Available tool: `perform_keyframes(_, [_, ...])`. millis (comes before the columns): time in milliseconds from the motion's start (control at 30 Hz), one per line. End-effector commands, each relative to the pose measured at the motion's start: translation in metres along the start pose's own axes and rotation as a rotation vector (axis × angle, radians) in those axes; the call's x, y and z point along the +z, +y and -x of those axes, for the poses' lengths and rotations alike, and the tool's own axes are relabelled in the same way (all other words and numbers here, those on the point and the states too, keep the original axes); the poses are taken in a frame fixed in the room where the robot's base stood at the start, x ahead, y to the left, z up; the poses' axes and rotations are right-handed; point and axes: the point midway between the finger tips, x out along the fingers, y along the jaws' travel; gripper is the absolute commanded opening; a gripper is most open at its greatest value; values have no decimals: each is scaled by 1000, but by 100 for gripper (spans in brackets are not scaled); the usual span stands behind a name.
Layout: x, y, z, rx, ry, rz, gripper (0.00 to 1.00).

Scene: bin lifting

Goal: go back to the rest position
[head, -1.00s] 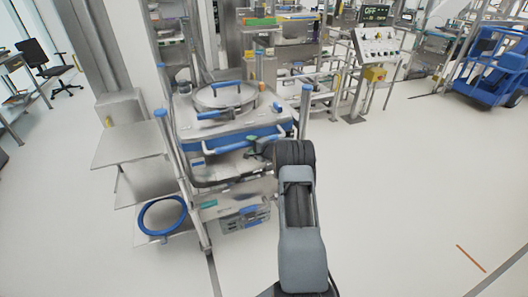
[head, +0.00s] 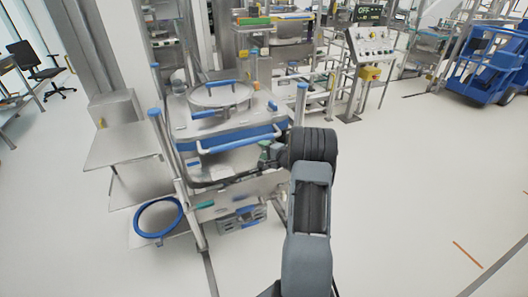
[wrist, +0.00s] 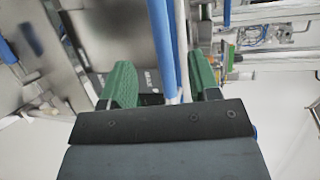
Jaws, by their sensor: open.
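My gripper (wrist: 161,82) is open in the wrist view, its two green fingers apart. A blue-and-silver bar and post show between and beyond the fingers; I cannot tell whether anything touches them. In the head view my gripper (head: 266,158) is mostly hidden behind my dark wrist, close to the right front of the steel bin. The steel bin (head: 181,122) has a round lid (head: 219,97) and a blue front handle (head: 239,141), and stands in a metal frame with blue-topped posts.
Steel shelves (head: 121,149) and a blue ring (head: 158,217) are left of the bin. A control panel (head: 373,42) stands behind on the right, and a blue cart (head: 487,67) is farther right. The floor (head: 430,170) on the right is clear.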

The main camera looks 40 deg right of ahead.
Motion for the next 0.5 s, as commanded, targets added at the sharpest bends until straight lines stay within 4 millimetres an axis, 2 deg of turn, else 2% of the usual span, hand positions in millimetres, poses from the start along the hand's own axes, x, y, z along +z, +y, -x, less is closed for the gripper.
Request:
perform_keyframes(367, [0, 0, 0, 0, 0, 22, 56])
perform_keyframes(500, [-11, 11, 0, 66, 54, 187, 56])
